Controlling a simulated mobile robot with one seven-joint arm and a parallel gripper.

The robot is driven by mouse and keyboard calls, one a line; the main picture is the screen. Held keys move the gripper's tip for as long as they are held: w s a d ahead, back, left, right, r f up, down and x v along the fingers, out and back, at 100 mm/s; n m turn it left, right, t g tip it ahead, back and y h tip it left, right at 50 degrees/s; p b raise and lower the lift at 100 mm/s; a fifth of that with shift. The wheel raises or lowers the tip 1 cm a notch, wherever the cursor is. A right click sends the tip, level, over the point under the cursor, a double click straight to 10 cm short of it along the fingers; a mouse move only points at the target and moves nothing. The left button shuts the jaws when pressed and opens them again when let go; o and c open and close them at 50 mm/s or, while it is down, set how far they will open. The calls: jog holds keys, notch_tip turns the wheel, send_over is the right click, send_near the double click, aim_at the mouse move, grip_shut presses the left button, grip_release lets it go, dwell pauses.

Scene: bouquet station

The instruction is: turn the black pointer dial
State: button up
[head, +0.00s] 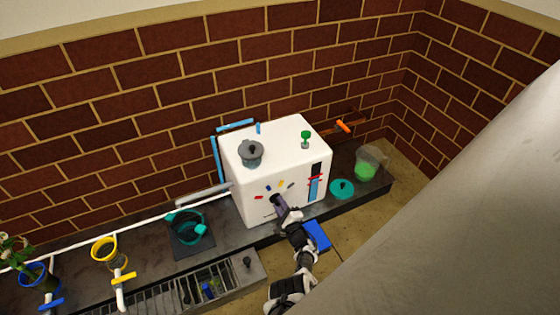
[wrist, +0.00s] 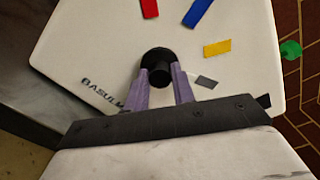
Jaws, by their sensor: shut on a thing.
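The black pointer dial (wrist: 159,66) is on the front face of a white box (head: 247,203). In the wrist view my gripper (wrist: 163,84) has its two purple fingers on either side of the dial's knob, shut on it. In the head view my gripper (head: 279,203) reaches the box's front from below and hides most of the dial. Colored marks, including a red mark (wrist: 149,8), a blue mark (wrist: 196,12), a yellow mark (wrist: 217,47) and a grey mark (wrist: 206,82), sit around the dial. Which mark the pointer faces is unclear.
A grey lidded pot (head: 251,154) and a small green-topped item (head: 306,137) are on the box. Right of it are a teal lid (head: 342,189) and a clear jug with green contents (head: 367,168). A teal container (head: 187,229) and yellow ring (head: 104,249) are left.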

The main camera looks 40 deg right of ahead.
jog(key=shift+w+r+m, duration=0.1)
jog(key=shift+m, duration=0.4)
jog(key=o, duration=1)
